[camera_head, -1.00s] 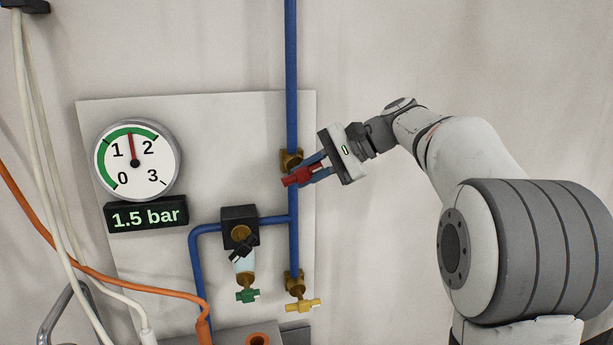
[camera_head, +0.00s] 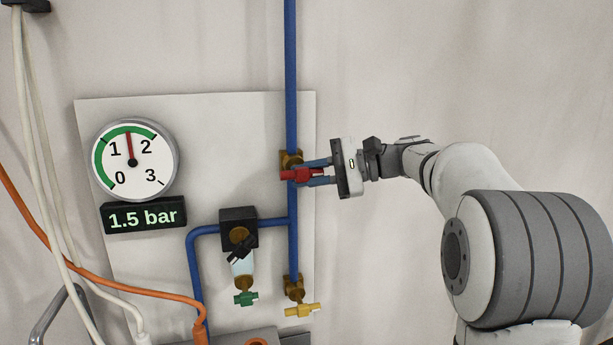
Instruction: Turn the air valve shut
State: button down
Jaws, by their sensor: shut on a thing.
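The air valve is a brass body (camera_head: 291,160) on the vertical blue pipe, with a red handle (camera_head: 296,175) in front. The handle lies about level, across the pipe. My gripper (camera_head: 320,172) reaches in from the right, its blue fingers above and below the handle's right end, shut on it. The fingers hide part of that end. The round gauge (camera_head: 134,160) has its red needle about midway between 1 and 2, and the display (camera_head: 144,215) below reads 1.5 bar.
Lower down are a black fitting (camera_head: 239,229) with a green tap (camera_head: 246,298), and a brass valve with a yellow handle (camera_head: 303,311). Orange (camera_head: 130,284) and white hoses hang at the left. The wall right of the panel is bare apart from my arm.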

jog(key=c, duration=1.3)
grip_release()
jog(key=shift+c, duration=0.2)
jog(key=b+v, duration=0.1)
jog(key=v, duration=0.6)
jog(key=shift+d+b, duration=0.4)
